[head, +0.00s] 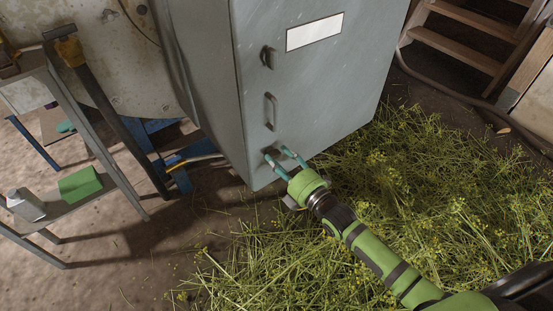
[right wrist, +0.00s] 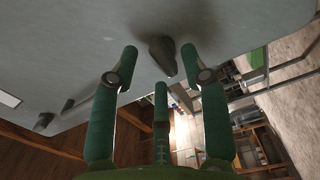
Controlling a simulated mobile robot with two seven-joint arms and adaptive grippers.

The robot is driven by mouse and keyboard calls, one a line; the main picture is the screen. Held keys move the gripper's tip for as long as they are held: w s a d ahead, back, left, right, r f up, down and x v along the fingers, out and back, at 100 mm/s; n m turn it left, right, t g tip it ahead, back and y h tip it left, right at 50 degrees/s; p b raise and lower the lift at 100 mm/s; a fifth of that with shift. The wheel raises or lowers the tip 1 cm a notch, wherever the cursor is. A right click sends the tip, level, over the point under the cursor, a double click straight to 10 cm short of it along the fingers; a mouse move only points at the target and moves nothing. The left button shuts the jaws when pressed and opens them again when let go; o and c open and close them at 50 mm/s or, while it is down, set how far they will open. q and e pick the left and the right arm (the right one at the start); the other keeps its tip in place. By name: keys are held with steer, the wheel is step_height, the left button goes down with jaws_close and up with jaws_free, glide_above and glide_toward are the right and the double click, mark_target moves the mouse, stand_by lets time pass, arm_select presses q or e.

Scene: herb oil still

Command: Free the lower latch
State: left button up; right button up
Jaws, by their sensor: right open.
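The lower latch (right wrist: 162,55) is a dark knob-like piece on the grey cabinet door (head: 300,85), near its bottom. My right gripper (head: 278,154) is open at the door, with green fingers. In the right wrist view, the right gripper (right wrist: 159,58) has its fingertips on either side of the latch, with a clear gap on the left and a smaller one on the right. I cannot tell whether any finger touches it. The upper latch (head: 268,57) and a bar handle (head: 271,112) sit higher on the door. My left gripper is not in view.
Cut herbs (head: 430,190) cover the floor right of and below the cabinet. A metal rack (head: 115,165) with a green box (head: 80,184) stands at left. Wooden steps (head: 455,48) are at the upper right. Bare floor (head: 150,250) lies between rack and herbs.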

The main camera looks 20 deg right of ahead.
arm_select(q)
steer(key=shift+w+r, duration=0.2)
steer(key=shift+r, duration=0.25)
arm_select(e)
steer(key=shift+x, duration=0.95)
jaws_close()
